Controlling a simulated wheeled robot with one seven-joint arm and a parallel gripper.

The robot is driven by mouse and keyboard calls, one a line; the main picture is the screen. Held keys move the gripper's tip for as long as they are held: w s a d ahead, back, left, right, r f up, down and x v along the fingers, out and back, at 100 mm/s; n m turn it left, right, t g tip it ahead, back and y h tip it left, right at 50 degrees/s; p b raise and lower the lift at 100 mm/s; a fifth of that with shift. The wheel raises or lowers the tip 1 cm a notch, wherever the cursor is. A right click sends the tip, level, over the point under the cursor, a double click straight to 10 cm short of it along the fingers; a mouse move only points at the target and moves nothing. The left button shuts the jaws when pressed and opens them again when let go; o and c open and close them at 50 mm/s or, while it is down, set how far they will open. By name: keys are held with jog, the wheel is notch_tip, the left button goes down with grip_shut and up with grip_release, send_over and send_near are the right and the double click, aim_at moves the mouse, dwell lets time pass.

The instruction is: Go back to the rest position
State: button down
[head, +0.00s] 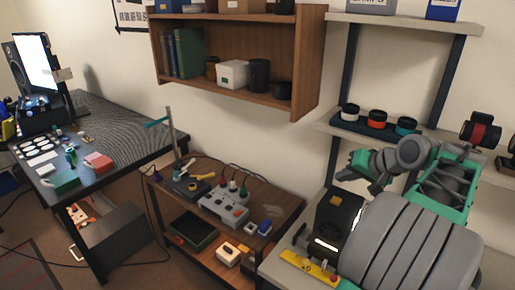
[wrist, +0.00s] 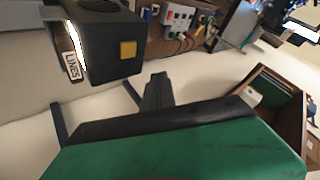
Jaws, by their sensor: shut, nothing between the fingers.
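The task names no object other than my own arm. My arm's grey and green links fill the lower right of the head view, in front of the wall shelves. My gripper (head: 352,177) is at the left end of the arm, above a black box with a yellow square (head: 336,218). In the wrist view my gripper (wrist: 157,92) shows its dark fingers beyond its green body. The fingers are shut and hold nothing. The black box (wrist: 102,42) is at the upper left of the wrist view, apart from the fingers, with a "LINES" label beside it.
A shelf with lens-like rings (head: 377,119) is behind my arm. A wooden wall cabinet (head: 225,85) hangs at the upper middle. A low wooden cart (head: 275,225) holds a power strip (head: 223,210). A dark desk (head: 120,115) is at the left. Bare wall lies between cabinet and shelves.

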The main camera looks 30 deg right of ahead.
jog(key=w+a+f+n+g, duration=0.1)
jog(key=w+a+f+n, duration=0.15)
jog(key=a, duration=0.85)
jog(key=w+a+f+n+g, duration=0.1)
jog(key=w+a+n+g, duration=0.15)
jog(key=a, duration=0.85)
jog(key=s+a+f+n+g, duration=0.1)
jog(key=s+a+f, duration=0.2)
jog(key=s+a, duration=0.2)
jog(key=s+a+f+n+g, duration=0.1)
jog(key=s+a+f+n, duration=0.1)
jog(key=s+a, duration=0.3)
jog(key=a+f, duration=0.1)
jog(key=a, duration=0.2)
jog(key=shift+s+a, duration=0.15)
jog(key=shift+a, duration=0.1)
jog(key=shift+f, duration=0.1)
